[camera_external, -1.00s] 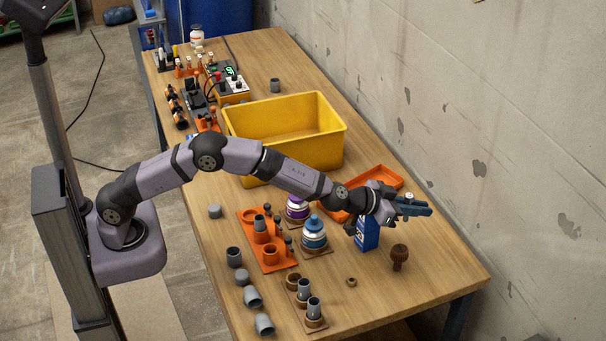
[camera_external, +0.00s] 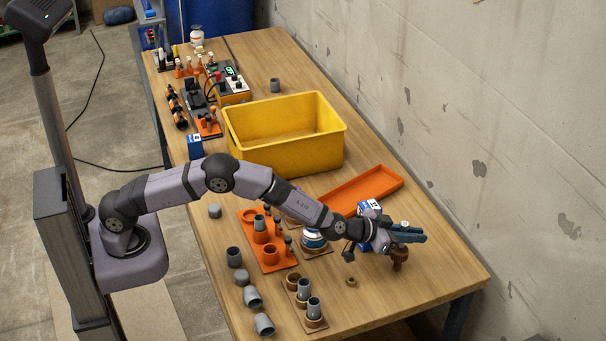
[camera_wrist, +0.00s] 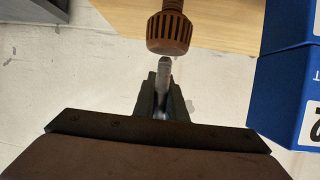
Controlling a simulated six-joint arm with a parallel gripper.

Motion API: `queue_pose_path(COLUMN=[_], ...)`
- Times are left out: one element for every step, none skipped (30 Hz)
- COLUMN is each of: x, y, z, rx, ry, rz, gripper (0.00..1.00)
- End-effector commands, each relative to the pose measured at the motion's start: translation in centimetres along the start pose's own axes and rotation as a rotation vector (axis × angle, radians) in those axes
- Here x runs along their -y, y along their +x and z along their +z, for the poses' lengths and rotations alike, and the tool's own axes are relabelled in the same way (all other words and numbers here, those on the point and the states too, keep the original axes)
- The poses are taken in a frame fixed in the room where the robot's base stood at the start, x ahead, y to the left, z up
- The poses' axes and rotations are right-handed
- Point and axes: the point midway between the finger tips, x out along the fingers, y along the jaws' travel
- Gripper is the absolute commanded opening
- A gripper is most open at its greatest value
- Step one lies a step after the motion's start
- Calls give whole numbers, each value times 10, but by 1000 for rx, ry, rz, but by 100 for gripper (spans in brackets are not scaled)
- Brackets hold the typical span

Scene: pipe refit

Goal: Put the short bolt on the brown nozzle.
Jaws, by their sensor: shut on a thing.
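The brown nozzle (camera_external: 400,262) stands upright on the table at the front right. It is at the top of the wrist view (camera_wrist: 169,30), with its ribbed wide end facing my gripper. My gripper (camera_external: 422,235) is just above the nozzle in the external view. It is shut on a slim grey bolt, whose pale top (camera_external: 405,224) shows above the fingers. In the wrist view the bolt (camera_wrist: 163,76) sticks out between the fingers and its end appears close to the nozzle. I cannot tell whether they touch.
A blue box (camera_wrist: 290,90) stands close beside my gripper. An orange tray (camera_external: 362,190) and a yellow bin (camera_external: 285,157) are farther back. An orange rack (camera_external: 262,263), grey cups and a small brass nut (camera_external: 351,282) are to the left. The front right corner is clear.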

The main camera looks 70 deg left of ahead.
Motion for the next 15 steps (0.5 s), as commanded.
queue_pose_path(x=[0, 0, 0, 0, 0, 0, 0, 0, 0, 0, 0, 0, 0, 0, 0], y=[1, 1, 1, 1, 1, 1, 1, 1, 1, 1, 2, 2, 2, 3, 2], z=[1, 2, 2, 1, 1, 1, 1, 1, 1, 2, 3, 4, 5, 6, 5], rx=[-2, -2, -3, -3, -3, -3, -3, -3, -3, -3, -2, -2, -2, -2, -1], ry=[0, -1, -1, -1, -1, -1, -1, -1, -1, -1, -1, -1, -1, -1, -1], rz=[0, 0, 0, 0, 0, 0, 0, 0, 0, 0, 0, 0, 0, 0, 1], gripper=[0, 0, 0, 0, 0, 0, 0, 0, 0, 0, 0, 0, 0, 0, 18])
